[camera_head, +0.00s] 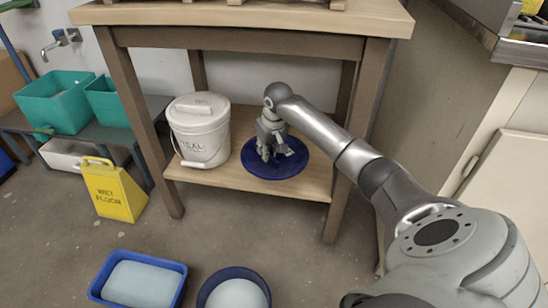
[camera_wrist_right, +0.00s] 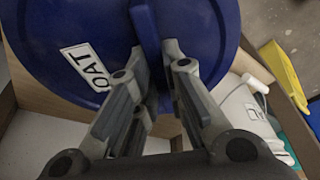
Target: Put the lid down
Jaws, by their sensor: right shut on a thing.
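A round blue lid (camera_head: 298,167) is at the lower wooden shelf, right of the white bucket. In the wrist view the lid (camera_wrist_right: 50,30) fills the upper part, with a white label reading "OAT" and a raised handle bar (camera_wrist_right: 146,30). My right gripper (camera_head: 273,153) points down over the lid. In the wrist view its fingers (camera_wrist_right: 158,62) are closed on the handle bar. The lid looks level and at shelf height, but I cannot tell whether its underside touches the shelf. My left gripper is not in view.
A white lidded bucket (camera_head: 200,140) stands left on the shelf (camera_head: 230,182). The table's legs and top (camera_head: 240,18) frame the space. On the floor are a yellow wet-floor sign (camera_head: 112,192), a blue tub (camera_head: 140,283) and a round blue bucket (camera_head: 235,292) with pale contents.

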